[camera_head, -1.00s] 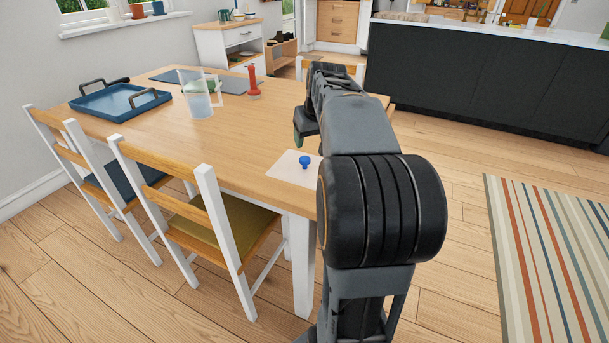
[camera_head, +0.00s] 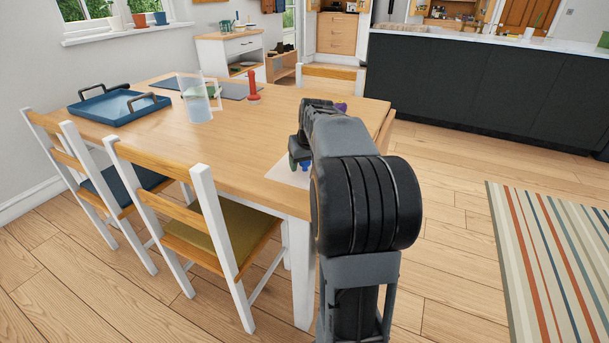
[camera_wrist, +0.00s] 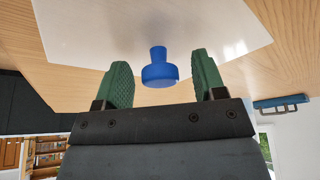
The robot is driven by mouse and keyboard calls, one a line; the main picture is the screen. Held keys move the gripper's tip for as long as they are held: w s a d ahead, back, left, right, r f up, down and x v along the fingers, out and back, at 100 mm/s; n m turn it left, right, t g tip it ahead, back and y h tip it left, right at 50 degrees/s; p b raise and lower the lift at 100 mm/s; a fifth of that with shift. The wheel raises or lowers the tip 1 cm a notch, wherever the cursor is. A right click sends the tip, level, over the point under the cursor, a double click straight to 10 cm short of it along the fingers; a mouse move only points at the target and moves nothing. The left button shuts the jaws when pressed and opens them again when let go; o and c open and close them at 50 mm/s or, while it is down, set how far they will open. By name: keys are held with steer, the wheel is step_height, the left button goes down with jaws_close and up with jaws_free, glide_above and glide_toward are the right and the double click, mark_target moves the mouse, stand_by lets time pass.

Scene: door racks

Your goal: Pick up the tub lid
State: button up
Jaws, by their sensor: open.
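The tub lid (camera_head: 283,172) is a pale, flat, square sheet with a blue knob, lying on the near right corner of the wooden table. My arm hides part of it in the head view. In the wrist view the lid (camera_wrist: 95,28) fills the upper part, and its blue knob (camera_wrist: 160,72) stands between my green fingers. My gripper (camera_wrist: 160,62) is open, with a gap on each side of the knob. In the head view my gripper (camera_head: 299,160) is low over the lid, close to the knob.
On the table (camera_head: 240,150) stand a clear jug (camera_head: 197,105), a red upright object (camera_head: 253,88) and a blue tray (camera_head: 118,107). A small purple thing (camera_head: 342,106) shows behind my arm. Chairs (camera_head: 215,235) line the near side.

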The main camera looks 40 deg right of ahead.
steer(key=c, duration=1)
steer(key=shift+r, duration=0.1)
